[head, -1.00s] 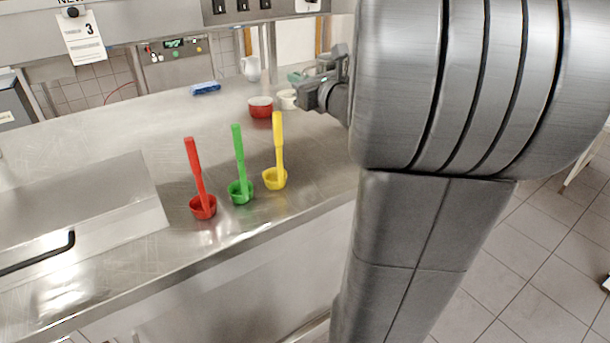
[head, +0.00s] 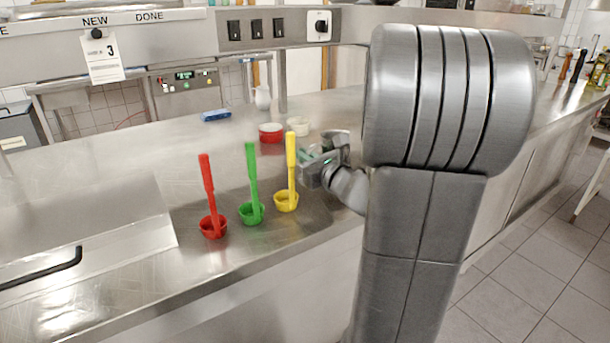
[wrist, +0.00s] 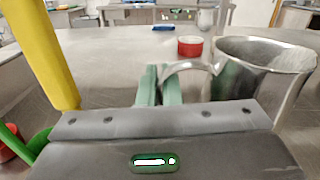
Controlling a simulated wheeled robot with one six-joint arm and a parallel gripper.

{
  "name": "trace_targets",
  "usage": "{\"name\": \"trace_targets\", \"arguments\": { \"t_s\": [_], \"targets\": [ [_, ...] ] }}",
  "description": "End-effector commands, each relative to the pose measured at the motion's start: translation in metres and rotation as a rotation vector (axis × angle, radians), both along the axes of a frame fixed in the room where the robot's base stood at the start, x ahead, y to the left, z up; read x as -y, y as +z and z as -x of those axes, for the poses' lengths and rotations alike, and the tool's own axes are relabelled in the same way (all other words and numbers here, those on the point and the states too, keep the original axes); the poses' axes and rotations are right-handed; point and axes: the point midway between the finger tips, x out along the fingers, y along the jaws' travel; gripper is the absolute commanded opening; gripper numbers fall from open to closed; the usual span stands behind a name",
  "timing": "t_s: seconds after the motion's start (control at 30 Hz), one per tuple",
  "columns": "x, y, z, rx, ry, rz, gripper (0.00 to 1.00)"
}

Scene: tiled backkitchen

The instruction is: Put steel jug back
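The steel jug (head: 338,136) is a shiny open-topped vessel at the right of my gripper (head: 308,158) in the head view. In the wrist view the jug (wrist: 262,72) stands upright at the right, with its curved handle reaching left to the green finger pads of my gripper (wrist: 158,84). The pads are close together, shut on the handle. The jug's lower part is hidden behind the gripper body, so I cannot tell whether it touches the counter.
Red (head: 212,226), green (head: 251,213) and yellow (head: 286,200) ladles stand in the steel counter's front half, left of my gripper.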

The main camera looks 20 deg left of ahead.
Motion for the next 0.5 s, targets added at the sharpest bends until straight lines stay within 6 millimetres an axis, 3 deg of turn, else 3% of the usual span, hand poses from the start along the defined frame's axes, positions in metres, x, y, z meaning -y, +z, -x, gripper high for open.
{"name": "trace_targets", "arguments": {
  "t_s": [0.2,0.5],
  "targets": [
    [0.0,-0.035,0.0,-0.005,0.0,0.0,0.0],
    [0.0,-0.041,0.0,0.001,-0.001,-0.001,0.0]
  ]
}}
